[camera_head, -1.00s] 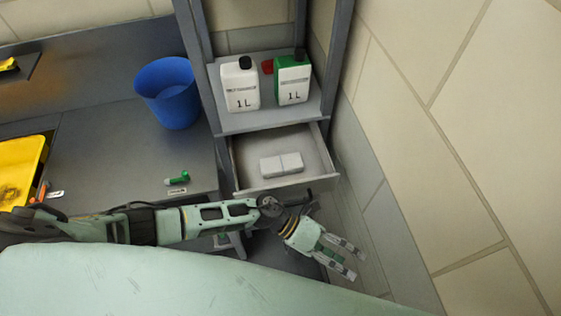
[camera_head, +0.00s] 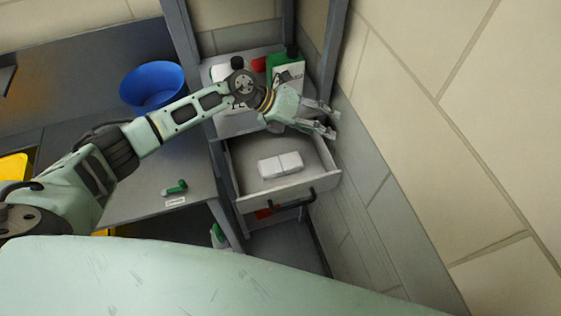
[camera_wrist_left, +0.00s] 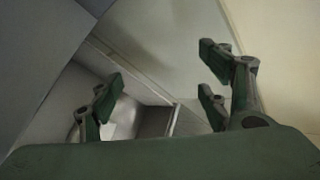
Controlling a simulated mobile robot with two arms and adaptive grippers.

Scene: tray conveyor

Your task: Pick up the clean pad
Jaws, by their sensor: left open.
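The clean pad (camera_head: 280,165) is white, made of two joined blocks, and lies flat in the open drawer (camera_head: 262,204) of the shelf unit. My left gripper (camera_head: 327,118) is open and empty, above the drawer's right rear side and apart from the pad. In the left wrist view my gripper's fingers (camera_wrist_left: 165,88) are spread wide. A pale patch in the drawer (camera_wrist_left: 128,112) lies below the left finger there, partly hidden by it; I cannot tell if it is the pad. My right gripper is not seen.
Two bottles, a white one (camera_head: 222,72) and a green and white one (camera_head: 288,70), stand on the shelf above, partly behind my arm. A blue bin (camera_head: 153,84) and a small green item (camera_head: 176,187) are on the bench. A tiled wall (camera_head: 440,150) is close on the right.

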